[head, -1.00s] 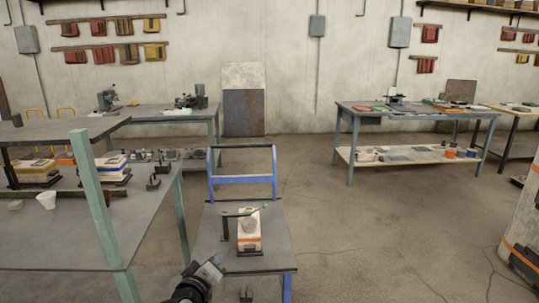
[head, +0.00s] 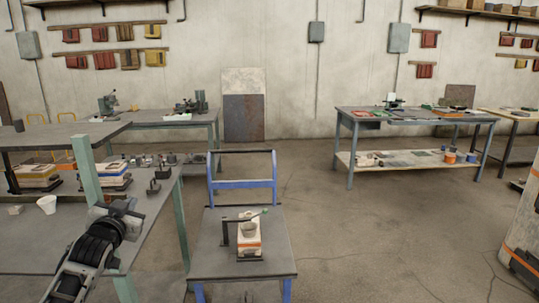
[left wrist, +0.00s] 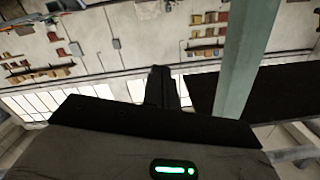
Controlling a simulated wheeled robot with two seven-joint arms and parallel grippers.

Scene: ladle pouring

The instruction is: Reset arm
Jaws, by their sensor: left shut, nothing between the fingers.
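My left arm reaches in from the bottom left of the head view. Its gripper (head: 125,208) is shut and empty, held in front of the left workbench's green post. In the left wrist view the shut fingers (left wrist: 162,86) point up the picture with nothing between them. The blue-framed cart (head: 220,262) stands to the right of my gripper. On it is a white block with an orange band (head: 249,247), a small grey cup (head: 250,229) and a thin green-tipped handle (head: 262,212). My gripper is apart from these. My right gripper is not in view.
The left workbench (head: 30,250) has a raised shelf and a green post (head: 88,170) close to my left arm. Another workbench (head: 350,110) stands at the back right. The floor right of the cart is clear.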

